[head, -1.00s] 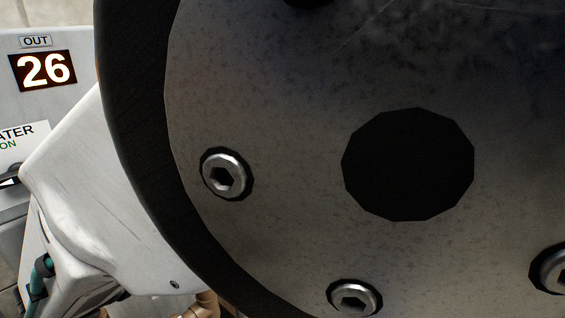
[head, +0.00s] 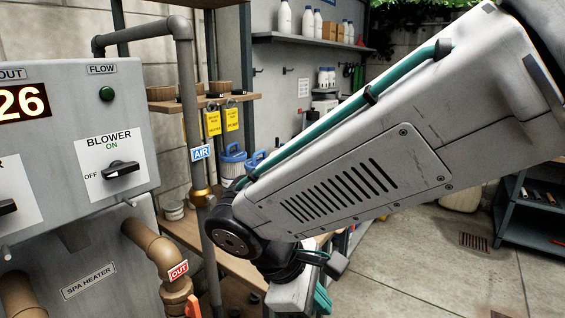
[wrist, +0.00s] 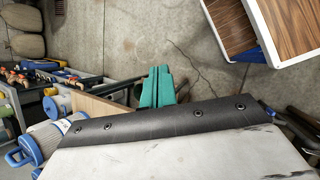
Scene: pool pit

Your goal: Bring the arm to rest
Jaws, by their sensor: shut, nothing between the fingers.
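My arm fills much of the head view, its grey link slanting from the upper right down to a dark joint left of centre. My gripper shows in the wrist view as teal fingers (wrist: 158,86) held together, with nothing between them. They are over bare concrete floor.
The grey heater cabinet (head: 98,125) with its blower switch (head: 122,168) stands at left, beside a vertical grey pipe (head: 187,110) and brown pipes (head: 150,250). A wooden shelf (head: 180,103) is behind. Concrete floor (head: 420,265) is open at right.

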